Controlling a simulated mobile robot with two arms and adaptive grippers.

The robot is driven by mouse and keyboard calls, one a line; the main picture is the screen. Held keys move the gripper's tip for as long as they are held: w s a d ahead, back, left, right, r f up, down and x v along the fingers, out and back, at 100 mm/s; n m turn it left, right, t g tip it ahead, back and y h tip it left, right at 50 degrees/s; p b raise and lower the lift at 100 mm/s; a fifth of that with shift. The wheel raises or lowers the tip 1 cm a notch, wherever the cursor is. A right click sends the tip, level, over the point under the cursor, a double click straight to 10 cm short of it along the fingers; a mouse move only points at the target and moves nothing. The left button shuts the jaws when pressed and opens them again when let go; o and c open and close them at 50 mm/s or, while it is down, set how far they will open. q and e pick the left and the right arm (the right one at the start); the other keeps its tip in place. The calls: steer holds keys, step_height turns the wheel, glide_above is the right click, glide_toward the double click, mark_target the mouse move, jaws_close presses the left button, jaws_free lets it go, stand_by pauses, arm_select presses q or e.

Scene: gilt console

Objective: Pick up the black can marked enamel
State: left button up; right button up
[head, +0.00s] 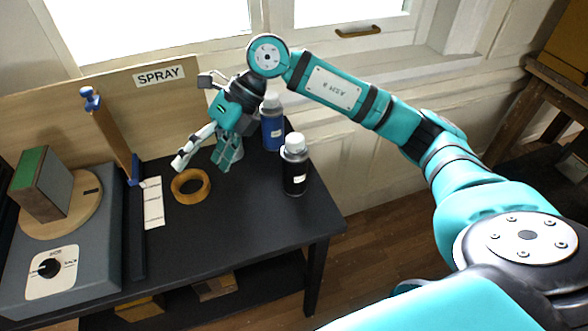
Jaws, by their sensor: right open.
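A black can (295,172) with a pale cap stands upright near the right end of the dark table. Its label is too small to read. A blue can (272,128) with a grey cap stands just behind it. My right gripper (202,163) is open with its fingers pointing down, left of both cans and above the table near a yellow-brown ring. It is apart from the black can, and nothing shows between its fingers. My left gripper is not in view.
The tape-like ring (190,186) lies on the table (245,235). A SPRAY board (160,76) backs the table.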

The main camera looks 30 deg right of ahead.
steer(key=w+d+r+m+h, duration=0.15)
steer(key=d+h, duration=0.45)
steer(key=d, duration=0.8)
steer(key=r+m+h, duration=0.2)
steer(key=h, duration=0.1)
glide_above(295, 157)
steer(key=shift+n, duration=0.25)
steer(key=f+p, duration=0.1)
steer(key=f, duration=0.3)
steer(key=f+p, duration=0.1)
steer(key=f, duration=0.2)
steer(key=w+f+p, duration=0.1)
steer(key=f, duration=0.3)
steer(key=shift+d+f, duration=0.25)
steer(key=shift+f, duration=0.1)
steer(key=shift+f+p, duration=0.55)
steer(key=f, duration=0.1)
steer(key=f+p, duration=0.1)
steer(key=f, duration=0.1)
steer(key=shift+w+d+f+p, duration=0.25)
steer(key=shift+d+f+p, duration=0.05)
steer(key=shift+p, duration=0.05)
steer(key=shift+f, duration=0.45)
steer(key=shift+r, duration=0.1)
steer(key=c, duration=1.7)
